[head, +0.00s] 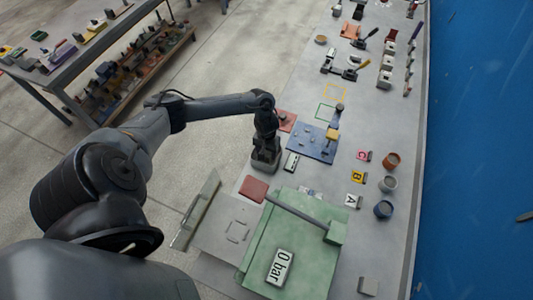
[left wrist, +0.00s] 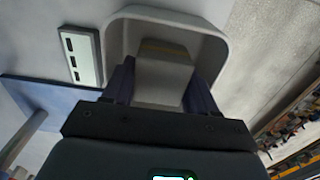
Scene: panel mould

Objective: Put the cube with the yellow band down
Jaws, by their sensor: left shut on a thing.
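The cube with the yellow band (left wrist: 165,68) is grey, with a dull yellow stripe near its far edge in the left wrist view. My left gripper (head: 266,157) is shut on it, with a dark finger on each side; the gripper also shows in the left wrist view (left wrist: 160,92). The cube is within the outline of a grey, rounded-corner tray (left wrist: 165,14). I cannot tell whether the cube touches the tray floor. In the head view the gripper hides the cube. My right gripper is not in view.
A white plate with dark slots (head: 291,162) lies beside the tray, near a blue board (head: 308,146) with small parts. A red pad (head: 253,188) and a green press (head: 295,240) are nearer. Several cups (head: 383,209) stand at right. A floor gap borders the bench's left edge.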

